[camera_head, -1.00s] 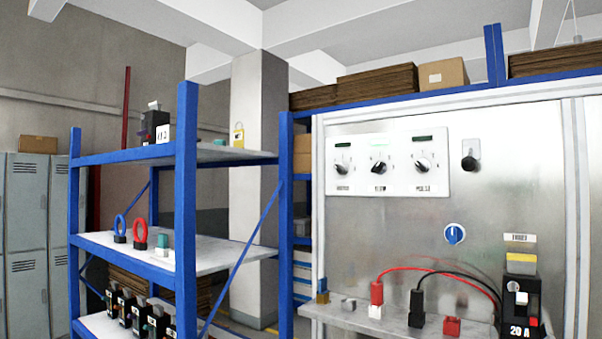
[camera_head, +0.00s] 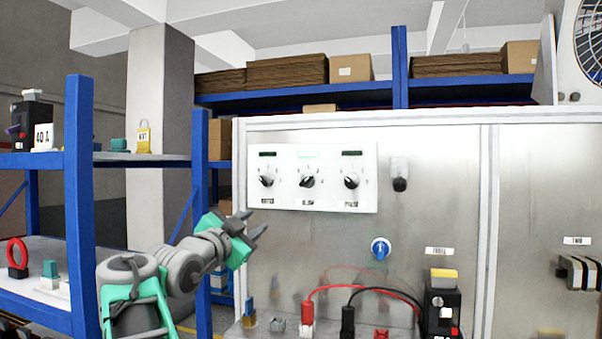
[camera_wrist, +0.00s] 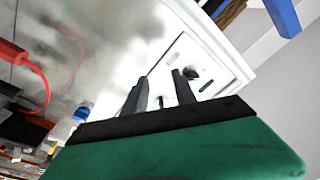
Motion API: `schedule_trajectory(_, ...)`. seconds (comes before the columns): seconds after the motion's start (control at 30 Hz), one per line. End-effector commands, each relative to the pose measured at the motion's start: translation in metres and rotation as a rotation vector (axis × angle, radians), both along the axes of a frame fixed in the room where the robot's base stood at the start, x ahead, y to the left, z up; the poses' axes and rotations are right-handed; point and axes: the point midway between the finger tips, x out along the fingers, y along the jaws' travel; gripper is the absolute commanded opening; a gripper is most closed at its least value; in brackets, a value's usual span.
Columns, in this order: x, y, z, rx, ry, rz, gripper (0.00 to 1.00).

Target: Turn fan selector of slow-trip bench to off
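The steel bench panel (camera_head: 430,215) faces me. It carries a white plate (camera_head: 330,195) with three black pointer knobs in a row: a left knob (camera_head: 267,180), a middle knob (camera_head: 308,181) and a right knob (camera_head: 351,180). The middle label seems to read SLOW. A round blue and white knob (camera_head: 380,248) sits lower on the panel. No label naming a fan selector is legible.
Red and black leads (camera_head: 365,290) run along the bench shelf to a black breaker (camera_head: 441,308) with a yellow top. A blue shelf post (camera_head: 80,200) stands at left, with a red ring (camera_head: 17,255) on its shelf. A large fan (camera_head: 588,45) is at upper right.

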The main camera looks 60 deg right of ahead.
Motion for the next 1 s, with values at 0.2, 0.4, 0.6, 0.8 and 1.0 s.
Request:
schedule_trajectory(0.2,-0.068,-0.025,0.066,-0.152,-0.147,-0.204,0.33)
schedule_trajectory(0.4,-0.074,-0.057,0.08,-0.153,-0.146,-0.209,0.33)
schedule_trajectory(0.6,-0.077,-0.089,0.086,-0.152,-0.146,-0.205,0.33)
schedule_trajectory(0.8,-0.077,-0.096,0.085,-0.152,-0.147,-0.201,0.33)
schedule_trajectory(1.0,-0.077,-0.095,0.084,-0.151,-0.147,-0.201,0.27)
